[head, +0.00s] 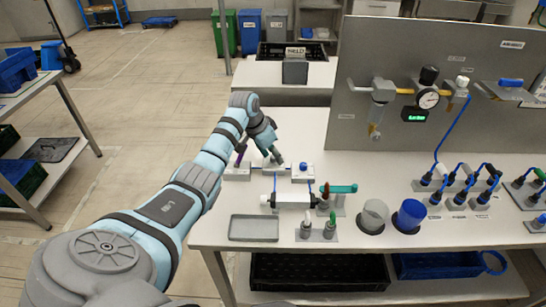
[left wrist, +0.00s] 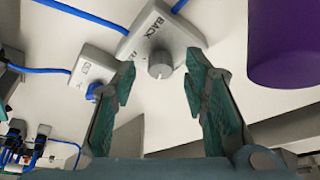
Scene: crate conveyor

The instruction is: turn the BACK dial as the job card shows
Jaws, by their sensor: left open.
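The BACK dial is a light grey box (left wrist: 170,35) lettered BACK with a round grey knob (left wrist: 160,66), seen in the left wrist view. My left gripper (left wrist: 160,72) is open, with one finger on each side of the knob in that picture; I see no contact. In the head view my left gripper (head: 275,161) is low over the back of the white bench, and it hides much of what is beneath it. I cannot pick out the BACK dial's face there. I cannot make out a job card. My right gripper is not in view.
A box with a blue knob (left wrist: 92,90) sits beside the BACK box; it also shows in the head view (head: 303,168). A purple cylinder (left wrist: 290,40) stands on the other side. A grey tray (head: 254,228), cups and a pipe fitting occupy the bench front.

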